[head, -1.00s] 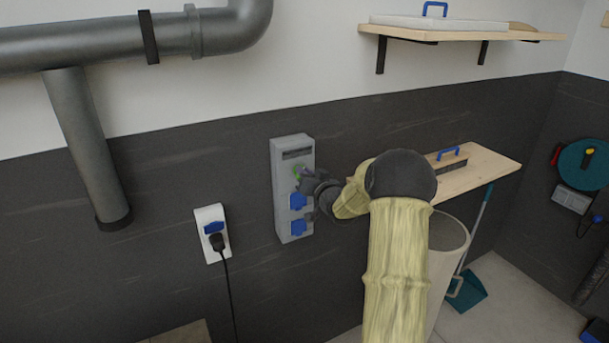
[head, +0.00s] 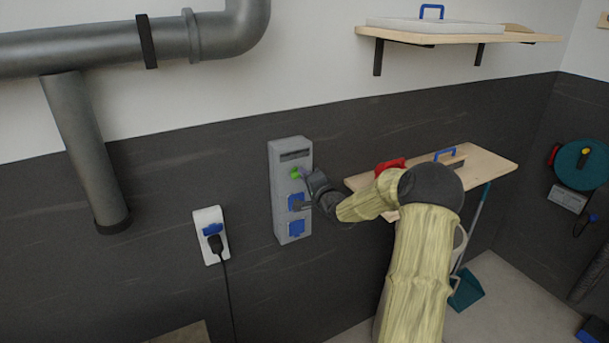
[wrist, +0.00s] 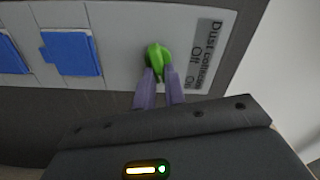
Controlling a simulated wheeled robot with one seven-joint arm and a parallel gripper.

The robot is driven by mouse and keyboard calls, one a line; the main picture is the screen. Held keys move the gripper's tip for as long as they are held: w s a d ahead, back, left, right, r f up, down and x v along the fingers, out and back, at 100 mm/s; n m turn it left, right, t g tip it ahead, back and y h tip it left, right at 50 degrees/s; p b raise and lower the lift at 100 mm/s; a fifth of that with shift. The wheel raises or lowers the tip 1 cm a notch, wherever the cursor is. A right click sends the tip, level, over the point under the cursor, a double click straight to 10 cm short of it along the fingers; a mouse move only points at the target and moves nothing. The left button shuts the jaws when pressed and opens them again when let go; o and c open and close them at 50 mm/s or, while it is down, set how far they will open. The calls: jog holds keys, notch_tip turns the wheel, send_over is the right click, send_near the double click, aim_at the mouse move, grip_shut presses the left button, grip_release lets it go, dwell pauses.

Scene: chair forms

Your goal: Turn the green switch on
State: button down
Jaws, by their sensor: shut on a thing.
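The green switch (head: 295,173) is a small knob on the upper part of a grey wall panel (head: 291,144). In the wrist view the green switch (wrist: 157,57) sits between the tips of my gripper's two purple-grey fingers. My gripper (head: 303,176) is at the panel's right side, shut on the switch; it also shows in the wrist view (wrist: 160,80). A label (wrist: 203,55) beside the knob reads "Dust collector" with "Off" and "On". I cannot tell which word the knob points to.
Blue socket covers (head: 296,202) are below the switch. A white socket (head: 211,219) with a plugged black cable is to the left. A wooden shelf (head: 487,165) with a red item (head: 389,166) and a blue-handled tool is to the right. Grey pipes (head: 85,150) run at upper left.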

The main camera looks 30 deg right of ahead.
jog(key=shift+d+f+m, duration=0.1)
jog(key=shift+f+m, duration=0.05)
jog(key=shift+m, duration=1.45)
jog(key=c, duration=1.5)
grip_release()
jog(key=shift+o, duration=0.2)
jog(key=s+b, duration=0.4)
jog(key=s, duration=1.3)
jog(key=shift+s+d, duration=0.2)
jog(key=shift+d, duration=0.05)
